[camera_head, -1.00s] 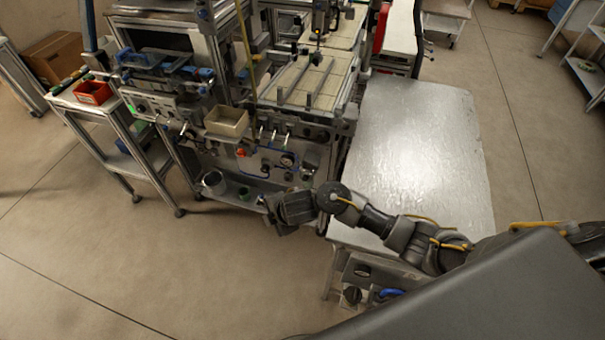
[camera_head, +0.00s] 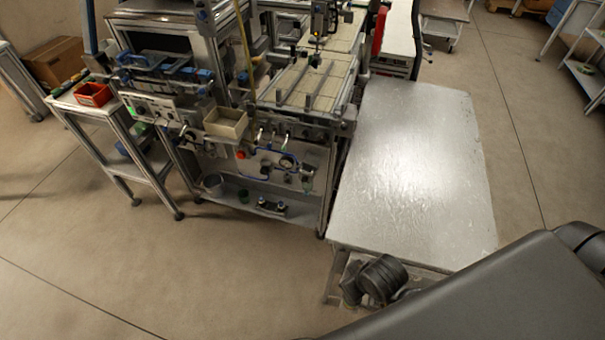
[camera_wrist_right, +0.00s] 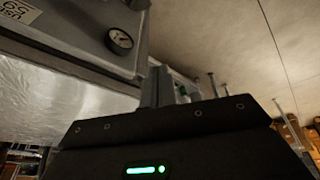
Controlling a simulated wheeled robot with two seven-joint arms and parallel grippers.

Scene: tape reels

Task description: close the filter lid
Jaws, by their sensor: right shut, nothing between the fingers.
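I cannot make out a filter lid for certain in either view. In the head view, a pressure gauge (camera_head: 287,161) with small fittings sits in the open lower front of the machine. In the head view, only a dark part of my arm shows low beside the metal table, and the fingers are hidden. My left gripper is out of view.
A bare metal-topped table (camera_head: 415,165) stands right of the machine (camera_head: 215,185). A beige bin (camera_head: 225,122) hangs on the machine's front. A red bin (camera_head: 93,94) sits on a side stand at left. Open floor (camera_head: 200,275) lies in front.

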